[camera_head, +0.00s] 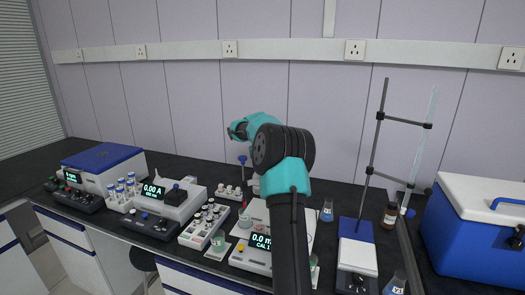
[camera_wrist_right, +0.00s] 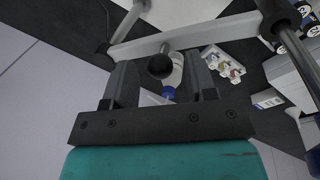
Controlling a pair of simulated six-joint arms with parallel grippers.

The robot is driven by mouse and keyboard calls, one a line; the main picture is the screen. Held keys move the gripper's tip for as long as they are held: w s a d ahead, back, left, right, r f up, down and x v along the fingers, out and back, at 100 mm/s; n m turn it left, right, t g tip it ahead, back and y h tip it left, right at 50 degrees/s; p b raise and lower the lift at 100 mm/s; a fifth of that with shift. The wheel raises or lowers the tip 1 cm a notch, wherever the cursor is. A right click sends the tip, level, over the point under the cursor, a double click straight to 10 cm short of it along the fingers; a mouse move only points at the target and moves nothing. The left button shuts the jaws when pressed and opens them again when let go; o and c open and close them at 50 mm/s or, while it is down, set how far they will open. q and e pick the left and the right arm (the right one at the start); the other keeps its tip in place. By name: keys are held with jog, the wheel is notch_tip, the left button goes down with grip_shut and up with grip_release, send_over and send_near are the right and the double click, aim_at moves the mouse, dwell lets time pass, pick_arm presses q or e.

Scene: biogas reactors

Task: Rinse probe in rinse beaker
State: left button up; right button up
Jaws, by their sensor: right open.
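A blue-topped probe (camera_head: 242,161) with a thin shaft stands upright at the middle of the bench in the head view. Its lower end is near a small beaker with a reddish content (camera_head: 244,220). I cannot tell which beaker is the rinse beaker. My right gripper (camera_wrist_right: 162,88) is open in the wrist view. A dark round knob on a grey rod (camera_wrist_right: 159,66) and a white-and-blue object (camera_wrist_right: 172,76) show between its fingers, not clearly gripped. My left gripper is out of view.
A meter (camera_head: 250,258) stands beneath my right arm, which hides part of the bench. A vial rack (camera_head: 203,225) is left of it. A stirrer with a tall clamp stand (camera_head: 357,255) and a blue cooler (camera_head: 475,225) are at the right.

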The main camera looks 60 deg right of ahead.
notch_tip(320, 180, up, 17)
jog(key=w+a, duration=0.2)
jog(key=shift+a, duration=0.25)
jog(key=shift+w+f, duration=0.1)
